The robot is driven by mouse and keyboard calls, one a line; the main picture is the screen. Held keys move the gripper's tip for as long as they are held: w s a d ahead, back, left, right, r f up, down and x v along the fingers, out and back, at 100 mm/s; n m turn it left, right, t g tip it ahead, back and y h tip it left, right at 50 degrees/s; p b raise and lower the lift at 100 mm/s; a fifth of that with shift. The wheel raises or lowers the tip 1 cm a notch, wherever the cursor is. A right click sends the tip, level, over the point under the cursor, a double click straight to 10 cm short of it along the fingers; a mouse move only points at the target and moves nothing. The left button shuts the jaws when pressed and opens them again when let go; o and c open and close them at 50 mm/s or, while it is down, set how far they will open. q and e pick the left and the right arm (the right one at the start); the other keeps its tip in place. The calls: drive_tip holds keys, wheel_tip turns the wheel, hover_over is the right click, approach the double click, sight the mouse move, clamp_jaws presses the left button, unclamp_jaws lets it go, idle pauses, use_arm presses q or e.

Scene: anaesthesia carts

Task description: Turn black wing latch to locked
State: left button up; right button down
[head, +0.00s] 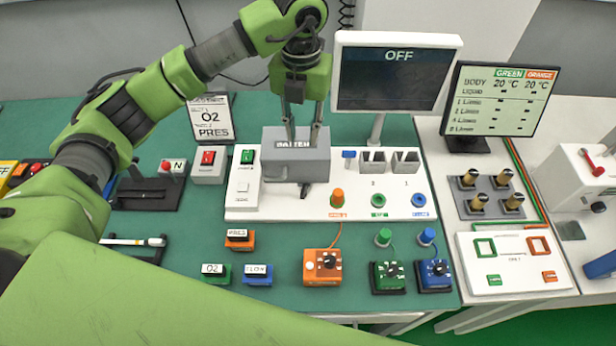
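A grey box (296,164) with a label on its top stands on the white panel in the middle of the bench. A small black part (306,190), which looks like the wing latch, shows at the box's lower front edge. It is too small to tell which way it is turned. My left gripper (302,143) points down over the box top, with its two fingers apart around the label area. I see nothing clearly pinched between them, and cannot tell whether the tips touch the box. The black part is below and in front of the fingertips. My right gripper is not in view.
An OFF monitor (394,80) stands behind the panel. Left of the box are a white switch unit (245,178) and a red-switch box (209,165). Grey holders (373,162) stand to its right. Orange (322,266), green and blue knob boxes sit in front.

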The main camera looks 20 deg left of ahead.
use_arm(q)
drive_tip(key=b, duration=0.6)
hover_over(304, 187)
wheel_tip(304, 187, down, 6)
wheel_tip(304, 187, down, 13)
drive_tip(key=p, duration=0.4)
drive_tip(key=shift+f, duration=0.55)
drive_tip(key=shift+c, duration=0.3)
clamp_jaws()
